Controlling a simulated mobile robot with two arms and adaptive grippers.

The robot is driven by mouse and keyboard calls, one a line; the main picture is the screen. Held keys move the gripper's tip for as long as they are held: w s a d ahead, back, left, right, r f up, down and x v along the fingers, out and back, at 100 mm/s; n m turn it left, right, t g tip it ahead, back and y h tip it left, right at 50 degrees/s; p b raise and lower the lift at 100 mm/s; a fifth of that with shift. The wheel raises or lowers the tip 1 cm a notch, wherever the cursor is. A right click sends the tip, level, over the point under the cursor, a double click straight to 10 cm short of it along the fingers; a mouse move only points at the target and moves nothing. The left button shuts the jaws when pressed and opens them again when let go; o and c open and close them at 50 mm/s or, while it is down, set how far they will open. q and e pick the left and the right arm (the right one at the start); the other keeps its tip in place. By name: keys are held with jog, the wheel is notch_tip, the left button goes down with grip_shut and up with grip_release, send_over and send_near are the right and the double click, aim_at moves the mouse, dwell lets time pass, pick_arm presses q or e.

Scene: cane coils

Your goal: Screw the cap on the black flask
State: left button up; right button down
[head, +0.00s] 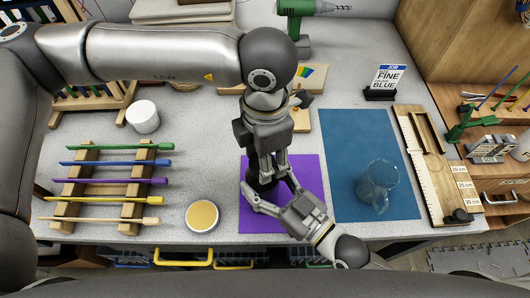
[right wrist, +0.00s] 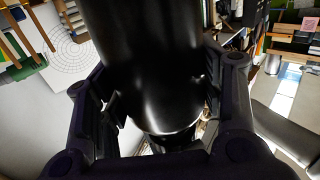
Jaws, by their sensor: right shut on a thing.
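The black flask (head: 262,183) stands on the purple mat (head: 308,172), mostly covered by my grippers. My right gripper (head: 270,187) reaches in from the lower right and is shut on the flask, one finger on each side. In the right wrist view the flask's dark, glossy body (right wrist: 150,65) fills the space between the fingers. My left gripper (head: 266,163) points down directly over the flask's top. I cannot make out the cap, and I cannot tell whether the left fingers are closed on it.
A glass mug (head: 377,184) stands on the blue mat (head: 345,135) to the right. A round tan-topped tin (head: 202,216) is left of the purple mat. Colored canes lie on a wooden rack (head: 75,187). A white cup (head: 143,116) and a job sign (head: 387,80) stand farther back.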

pick_arm(q)
jog(key=m, duration=0.5)
jog(key=shift+s, duration=0.2)
jog(key=m, duration=0.5)
jog(key=shift+s+m, duration=0.1)
jog(key=shift+m, duration=0.2)
jog(key=m, duration=0.5)
jog(key=shift+s+a, duration=0.1)
jog(key=m, duration=0.6)
jog(key=shift+a+m, duration=0.2)
jog(key=shift+m, duration=0.1)
jog(key=m, duration=0.3)
jog(key=shift+a, duration=0.1)
jog(key=m, duration=0.5)
jog(key=shift+a, duration=0.1)
jog(key=m, duration=0.3)
jog(key=shift+a, duration=0.1)
jog(key=m, duration=0.4)
jog(key=shift+w+m, duration=0.2)
jog(key=shift+m, duration=0.2)
